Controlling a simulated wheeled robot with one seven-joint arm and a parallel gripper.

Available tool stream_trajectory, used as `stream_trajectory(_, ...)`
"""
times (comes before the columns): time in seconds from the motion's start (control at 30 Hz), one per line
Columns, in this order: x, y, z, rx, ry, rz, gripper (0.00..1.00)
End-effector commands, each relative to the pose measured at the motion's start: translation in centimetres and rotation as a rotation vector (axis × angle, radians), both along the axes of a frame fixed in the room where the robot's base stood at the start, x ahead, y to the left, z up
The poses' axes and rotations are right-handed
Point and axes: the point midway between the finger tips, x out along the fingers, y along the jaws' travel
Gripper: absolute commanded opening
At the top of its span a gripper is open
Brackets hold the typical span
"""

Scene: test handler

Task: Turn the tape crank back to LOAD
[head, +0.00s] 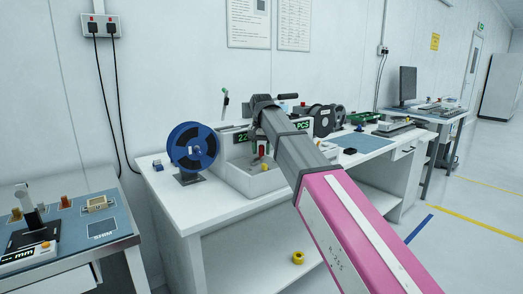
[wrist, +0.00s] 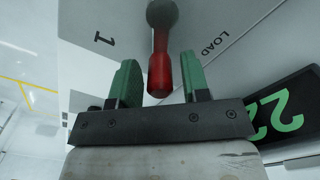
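The crank's red handle (wrist: 160,72) shows in the wrist view, with a darker rounded part at its top. My gripper (wrist: 160,85) is open, its two green fingers on either side of the handle's lower end. A gap shows between the handle and each finger, so I see no contact. The word LOAD (wrist: 215,43) is printed on the pale panel to the right of the handle, and a "1" (wrist: 104,39) to the left. In the head view my arm hides much of the tape machine (head: 245,179), and the crank's angle is unclear there.
A dark display with green digits (wrist: 275,113) is close to the right of my gripper. A blue reel (head: 193,147) stands left of the machine on the white bench (head: 190,220). Dark reels and a green tray stand to the right. A yellow roll (head: 298,258) lies below.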

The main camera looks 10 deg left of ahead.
Motion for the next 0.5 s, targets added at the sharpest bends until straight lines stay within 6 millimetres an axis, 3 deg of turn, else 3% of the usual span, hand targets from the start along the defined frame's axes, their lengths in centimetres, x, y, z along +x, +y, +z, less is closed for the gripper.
stream_trajectory(0.33, 0.0, 0.0, 0.2, 0.000, 0.000, 0.000, 0.49)
stream_trajectory(0.5, 0.1, 0.1, 1.9, 0.000, 0.000, 0.000, 0.49)
